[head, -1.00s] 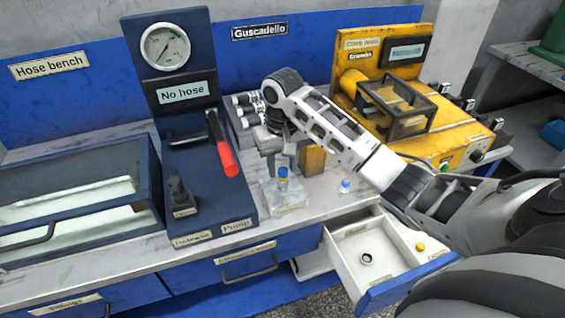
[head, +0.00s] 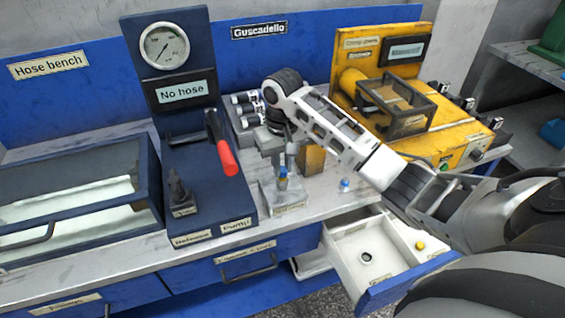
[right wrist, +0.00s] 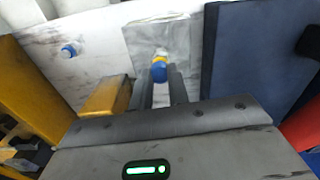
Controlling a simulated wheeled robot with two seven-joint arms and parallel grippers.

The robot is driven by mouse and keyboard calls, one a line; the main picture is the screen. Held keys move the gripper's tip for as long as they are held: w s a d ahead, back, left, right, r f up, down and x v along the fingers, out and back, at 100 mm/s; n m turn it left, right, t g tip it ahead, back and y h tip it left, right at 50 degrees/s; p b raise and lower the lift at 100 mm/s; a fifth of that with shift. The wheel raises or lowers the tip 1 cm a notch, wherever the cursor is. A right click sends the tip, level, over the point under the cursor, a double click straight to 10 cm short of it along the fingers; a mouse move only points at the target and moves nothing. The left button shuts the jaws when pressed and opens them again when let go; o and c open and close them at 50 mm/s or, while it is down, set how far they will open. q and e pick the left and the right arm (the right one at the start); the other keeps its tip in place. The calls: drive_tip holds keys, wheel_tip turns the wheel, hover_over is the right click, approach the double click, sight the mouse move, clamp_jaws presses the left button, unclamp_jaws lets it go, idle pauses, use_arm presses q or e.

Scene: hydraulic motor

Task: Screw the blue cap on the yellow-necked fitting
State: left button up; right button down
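The fitting (head: 283,184) stands upright on a pale square plate (head: 292,204) at the bench front, below my right gripper (head: 282,163). In the right wrist view a blue cap (right wrist: 159,73) shows between the two close-set fingertips of my right gripper (right wrist: 161,84), with a yellow band (right wrist: 160,58) just beyond it. The fingers look closed against the cap's sides. Whether the cap is seated on the neck is hard to tell. A second small blue-and-white piece (head: 345,184) lies on the bench to the right; it also shows in the right wrist view (right wrist: 68,50). My left gripper is out of view.
An open drawer (head: 335,243) below holds a dark ring (head: 366,258) and a yellow piece (head: 420,245). A red-handled lever (head: 222,148) on the dark blue pump stand is left of the gripper. A yellow machine (head: 455,140) stands to the right, a yellow block (head: 313,159) behind.

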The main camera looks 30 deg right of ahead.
idle(0.3)
drive_tip(key=m, duration=0.3)
drive_tip(key=shift+a+m, duration=0.1)
drive_tip(key=shift+m, duration=1.3)
drive_tip(key=shift+f+m, duration=0.1)
drive_tip(key=shift+m, duration=0.9)
drive_tip(key=m, duration=0.3)
drive_tip(key=shift+m, duration=0.4)
drive_tip(key=m, duration=0.2)
drive_tip(key=shift+m, duration=0.3)
drive_tip(key=m, duration=0.3)
drive_tip(key=shift+f, duration=0.1)
